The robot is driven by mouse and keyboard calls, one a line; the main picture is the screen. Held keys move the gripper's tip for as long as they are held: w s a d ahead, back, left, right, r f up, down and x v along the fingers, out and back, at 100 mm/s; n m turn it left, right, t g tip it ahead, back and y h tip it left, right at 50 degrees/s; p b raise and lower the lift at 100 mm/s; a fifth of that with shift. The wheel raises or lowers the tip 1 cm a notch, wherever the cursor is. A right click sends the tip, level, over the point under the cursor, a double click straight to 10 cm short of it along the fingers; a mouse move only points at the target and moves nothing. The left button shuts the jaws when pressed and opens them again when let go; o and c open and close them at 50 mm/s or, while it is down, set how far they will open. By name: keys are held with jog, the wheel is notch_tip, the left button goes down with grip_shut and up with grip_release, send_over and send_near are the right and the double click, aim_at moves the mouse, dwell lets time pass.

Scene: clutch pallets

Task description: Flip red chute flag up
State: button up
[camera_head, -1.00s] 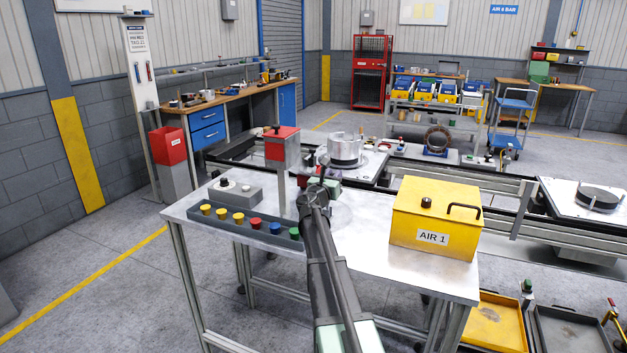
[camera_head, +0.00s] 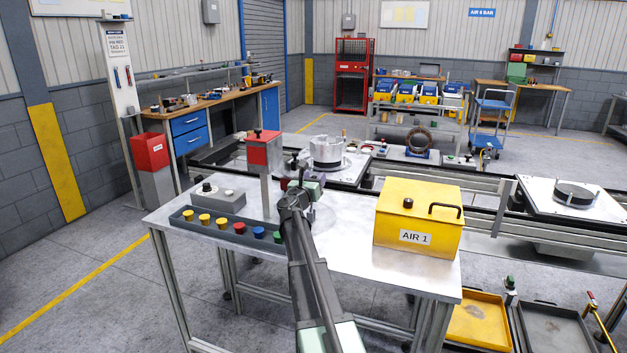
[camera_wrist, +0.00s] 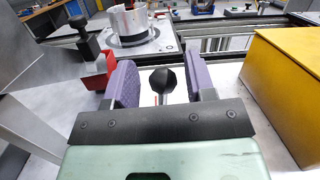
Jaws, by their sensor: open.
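A red-topped grey box with a black knob (camera_head: 263,148) stands on a post on the metal table, just left of my gripper. My gripper (camera_head: 304,183) is beyond the forearm, above the table's far side, small and partly hidden. In the wrist view its two purple fingers (camera_wrist: 161,82) are apart. A dark faceted knob on a thin stem (camera_wrist: 163,80) shows between them; I cannot tell whether they touch it. A red piece (camera_wrist: 96,74) shows just left of the left finger, below another black knob (camera_wrist: 79,26). I cannot tell which red part is the flag.
A yellow AIR 1 box (camera_head: 418,218) stands on the table right of my arm. A strip of coloured buttons (camera_head: 228,226) and a grey control box (camera_head: 218,198) lie to the left. A silver cylinder (camera_head: 326,153) sits on a pallet behind. Bare tabletop (camera_head: 345,235) lies between arm and yellow box.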

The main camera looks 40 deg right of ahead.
jog(key=shift+s, duration=0.1)
jog(key=b+v, duration=0.1)
jog(key=v, duration=0.9)
jog(key=shift+s+a+b, duration=0.15)
jog(key=shift+a+b, duration=0.15)
jog(key=s+a+f+m+g+y+p, duration=0.2)
jog(key=s+a+m+y, duration=0.4)
jog(key=a, duration=0.7)
jog(key=s+a+f+m+g+y+p, duration=0.2)
jog(key=s+a+f+m+y, duration=0.4)
jog(key=a+m, duration=0.4)
jog(key=s+a+f+m+g+y+p, duration=0.2)
jog(key=s+a+m, duration=0.6)
jog(key=a, duration=0.8)
notch_tip(320, 180, down, 4)
jog(key=s+g+y, duration=0.2)
jog(key=y, duration=0.1)
jog(key=shift+r+g+y, duration=0.15)
jog(key=shift+g+y, duration=0.15)
jog(key=shift+y, duration=0.1)
